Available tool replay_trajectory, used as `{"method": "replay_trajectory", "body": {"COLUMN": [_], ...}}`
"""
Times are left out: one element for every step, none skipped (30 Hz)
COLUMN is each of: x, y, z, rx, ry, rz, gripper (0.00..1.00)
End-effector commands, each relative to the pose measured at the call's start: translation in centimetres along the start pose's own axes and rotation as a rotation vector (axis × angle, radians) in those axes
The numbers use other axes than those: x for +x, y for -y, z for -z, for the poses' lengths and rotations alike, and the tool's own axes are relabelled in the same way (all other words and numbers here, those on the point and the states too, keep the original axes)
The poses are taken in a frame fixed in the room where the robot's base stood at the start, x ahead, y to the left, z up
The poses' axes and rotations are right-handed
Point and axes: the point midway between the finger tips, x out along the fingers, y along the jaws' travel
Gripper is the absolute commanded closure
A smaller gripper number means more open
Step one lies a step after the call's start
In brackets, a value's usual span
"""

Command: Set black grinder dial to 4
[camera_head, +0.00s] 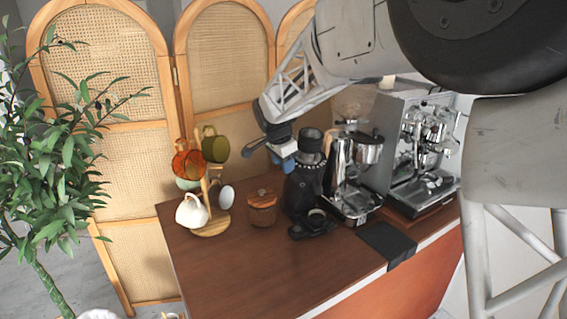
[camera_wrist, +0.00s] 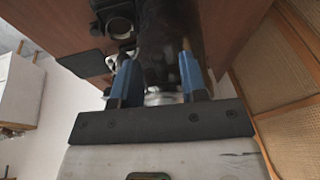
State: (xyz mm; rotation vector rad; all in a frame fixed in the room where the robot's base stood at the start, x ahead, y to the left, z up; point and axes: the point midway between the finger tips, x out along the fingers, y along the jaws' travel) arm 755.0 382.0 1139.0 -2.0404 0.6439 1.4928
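The black grinder (camera_head: 303,190) stands upright on the wooden counter, with a dark ribbed collar near its top; I cannot read any dial number. My gripper (camera_head: 284,161) is at the upper left side of the grinder, close to the collar. In the wrist view the two blue fingers of my gripper (camera_wrist: 160,72) are apart, and the black grinder (camera_wrist: 158,45) shows between and beyond them. A silvery rim of it shows low between the fingers. Whether a finger touches the grinder is not clear. The far side of the dial is hidden.
A second, chrome-and-black grinder (camera_head: 352,180) stands close on the right, with an espresso machine (camera_head: 425,170) beyond. A wooden-lidded jar (camera_head: 262,208) and a mug tree (camera_head: 211,228) with cups are on the left. A black mat (camera_head: 387,242) lies in front. The counter's front left (camera_head: 235,270) is clear.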

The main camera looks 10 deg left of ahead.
Motion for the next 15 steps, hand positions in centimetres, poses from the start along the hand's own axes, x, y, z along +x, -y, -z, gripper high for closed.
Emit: {"method": "replay_trajectory", "body": {"x": [-0.1, -0.2, -0.4, -0.5, -0.7, -1.0, -1.3, -1.6, -2.0, -2.4, -2.7, -3.3, -3.7, -4.1, -4.6], "y": [0.0, 0.0, 0.0, 0.0, 0.0, 0.1, 0.1, 0.1, 0.1, 0.0, 0.0, 0.0, 0.1, 0.0, 0.0], "z": [0.0, 0.0, 0.0, 0.0, 0.0, 0.0, 0.0, 0.0, 0.0, 0.0, 0.0, 0.0, 0.0, 0.0, 0.0], "rx": [0.000, 0.000, 0.000, 0.000, 0.000, 0.000, 0.000, 0.000, 0.000, 0.000, 0.000, 0.000, 0.001, 0.001, 0.000], "ry": [0.000, 0.000, 0.000, 0.000, 0.000, -0.001, -0.001, -0.001, -0.001, -0.001, -0.001, -0.001, -0.001, -0.001, -0.001], "rz": [0.001, 0.001, 0.001, 0.001, 0.002, 0.002, 0.002, 0.002, 0.002, 0.002, 0.002, 0.003, 0.003, 0.003, 0.002], "gripper": [0.60, 0.60, 0.60, 0.60, 0.60, 0.60, 0.60, 0.60, 0.60, 0.60, 0.60, 0.60, 0.60, 0.60, 0.60]}}
